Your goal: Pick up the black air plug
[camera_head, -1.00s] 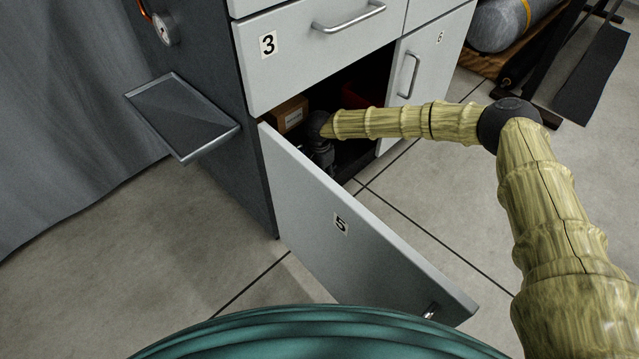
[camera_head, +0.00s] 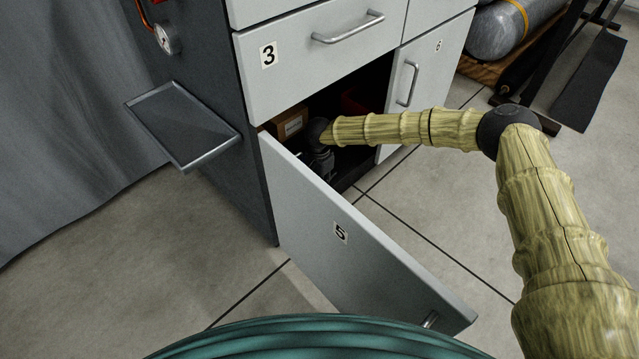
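I cannot make out the black air plug; the inside of the open cabinet (camera_head: 349,166) is dark and partly hidden by my arm and the door. My gripper (camera_head: 321,165) reaches into the cabinet, pointing down behind the top edge of the open door marked 5 (camera_head: 352,250). Its fingertips are hidden in shadow and behind the door, so I cannot tell whether it is open or shut or holds anything.
A cardboard box (camera_head: 290,124) is inside the cabinet, left of my gripper, and a red object (camera_head: 357,101) is behind. Drawer 3 (camera_head: 305,60) is shut above. A metal side tray (camera_head: 183,124) juts out at left. Floor (camera_head: 430,215) right of the door is clear.

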